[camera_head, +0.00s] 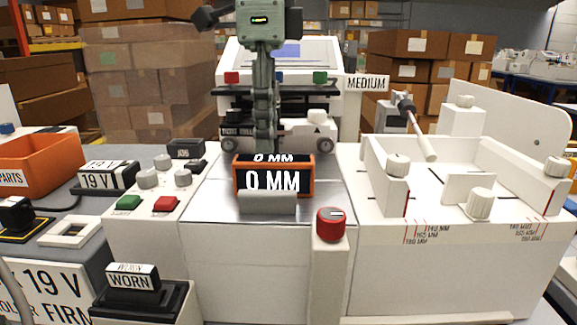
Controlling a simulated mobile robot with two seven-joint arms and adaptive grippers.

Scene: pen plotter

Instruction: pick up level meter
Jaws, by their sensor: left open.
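The level meter, taken to be the orange-framed black block (273,182) reading "0 MM" on its front and top, stands upright on the grey metal plate of the white machine, at the centre. A grey rounded piece (268,202) sits just in front of its lower edge. My left gripper (265,144) points straight down, with its tips just above and behind the meter's top, slightly left of its middle. It is open and seen edge-on, so one finger largely hides the other; it holds nothing visible. My right gripper is not in view.
A red knob (331,224) stands close at the meter's front right. A button panel (150,205) is to the left. A white walled tray (450,250) with knobs and a lever (416,128) is to the right. The white "MEDIUM" machine (283,52) rises behind.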

